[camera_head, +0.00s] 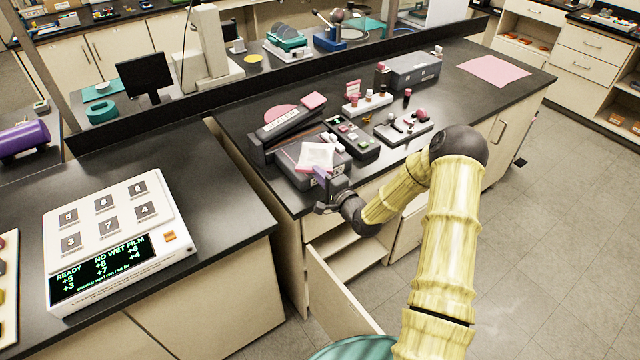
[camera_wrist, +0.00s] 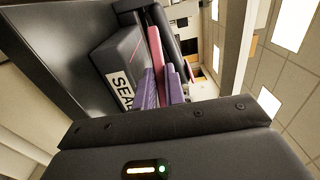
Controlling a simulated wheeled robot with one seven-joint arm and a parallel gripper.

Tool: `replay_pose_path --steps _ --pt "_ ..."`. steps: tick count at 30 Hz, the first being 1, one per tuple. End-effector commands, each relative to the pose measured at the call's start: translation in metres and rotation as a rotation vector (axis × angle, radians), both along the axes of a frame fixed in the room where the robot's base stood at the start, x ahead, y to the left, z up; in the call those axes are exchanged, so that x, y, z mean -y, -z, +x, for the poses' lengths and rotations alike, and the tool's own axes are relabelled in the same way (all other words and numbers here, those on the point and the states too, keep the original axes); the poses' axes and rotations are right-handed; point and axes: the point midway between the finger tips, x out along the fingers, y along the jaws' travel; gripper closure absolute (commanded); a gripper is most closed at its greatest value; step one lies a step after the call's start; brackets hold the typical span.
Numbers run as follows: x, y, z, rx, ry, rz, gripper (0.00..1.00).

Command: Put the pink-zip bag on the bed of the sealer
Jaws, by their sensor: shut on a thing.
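The pink-zip bag (camera_head: 318,156) is a pale, flat pouch with a pink edge. In the head view it is over the dark bed of the sealer (camera_head: 297,176), under the raised arm labelled SEALER. I cannot tell whether it touches the bed or hangs just above it. My gripper (camera_head: 321,176) is at the near edge of the bag and shut on it. In the wrist view my purple fingers (camera_wrist: 162,90) are close together beside the sealer's labelled part (camera_wrist: 120,62). The bag is not clear in that view.
A dark tray with small blocks (camera_head: 355,138) sits right of the sealer. Behind it stands a white rack (camera_head: 367,104) with bottles. A pink mat (camera_head: 494,70) lies at the bench's far end.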

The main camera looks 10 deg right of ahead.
Motion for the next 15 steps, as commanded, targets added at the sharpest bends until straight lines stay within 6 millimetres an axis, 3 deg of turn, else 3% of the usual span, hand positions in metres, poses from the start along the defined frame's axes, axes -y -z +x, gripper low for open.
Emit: replay_pose_path --steps 7,15 --pt "-0.001 0.032 0.0 -0.002 -0.001 0.0 1.0" --pt "0.0 0.035 0.0 0.0 -0.001 -0.001 1.0"
